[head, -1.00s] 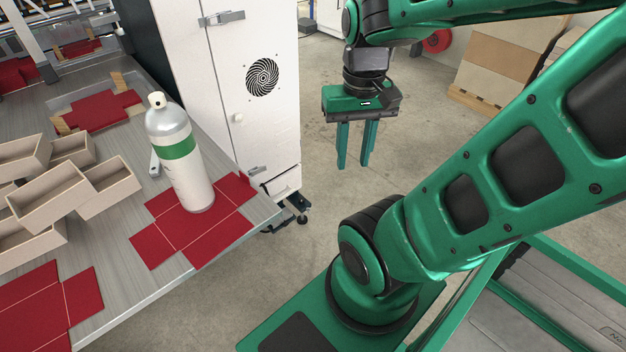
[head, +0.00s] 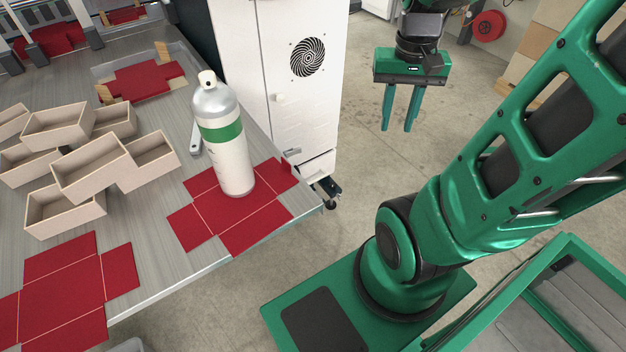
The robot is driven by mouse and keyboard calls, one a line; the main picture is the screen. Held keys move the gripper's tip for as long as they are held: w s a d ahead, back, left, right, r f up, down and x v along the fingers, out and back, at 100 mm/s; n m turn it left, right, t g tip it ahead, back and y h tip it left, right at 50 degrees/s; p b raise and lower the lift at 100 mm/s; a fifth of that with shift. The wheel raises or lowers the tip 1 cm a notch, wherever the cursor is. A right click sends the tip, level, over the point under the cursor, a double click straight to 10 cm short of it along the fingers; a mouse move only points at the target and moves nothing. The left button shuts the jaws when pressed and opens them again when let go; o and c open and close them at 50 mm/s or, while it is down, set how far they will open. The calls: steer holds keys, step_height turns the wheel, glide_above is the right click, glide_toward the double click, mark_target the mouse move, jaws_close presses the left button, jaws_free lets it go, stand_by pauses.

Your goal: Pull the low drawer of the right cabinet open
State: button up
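A white cabinet (head: 308,105) with a round black vent stands behind the table, at the upper middle of the head view. A low white drawer front (head: 318,168) shows at its bottom, partly hidden by the table corner; it looks closed, though its far side is hard to make out. My gripper (head: 398,128) hangs to the right of the cabinet, fingers pointing down. The two green fingers are apart with nothing between them. A clear gap of floor lies between the gripper and the cabinet.
A table (head: 160,285) fills the left, with several open beige boxes (head: 92,168), red flat blanks (head: 255,225) and a white-green spray bottle (head: 222,140) near its right corner. A caster (head: 330,192) sits under the cabinet. Bare floor (head: 330,235) lies right of the table.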

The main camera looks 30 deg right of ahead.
steer(key=w+d+f+m+h, duration=0.1)
steer(key=w+d+f, duration=0.2)
steer(key=w, duration=0.5)
steer(key=w+d+f+m, duration=0.1)
steer(key=w+d+f, duration=0.15)
steer(key=w, duration=0.45)
steer(key=m+t+y, duration=0.1)
steer(key=m+t, duration=0.2)
steer(key=m, duration=0.5)
glide_above(315, 180)
steer(key=s, duration=0.3)
step_height(315, 180, down, 48)
steer(key=x, duration=1.1)
steer(key=shift+a+f, duration=0.2)
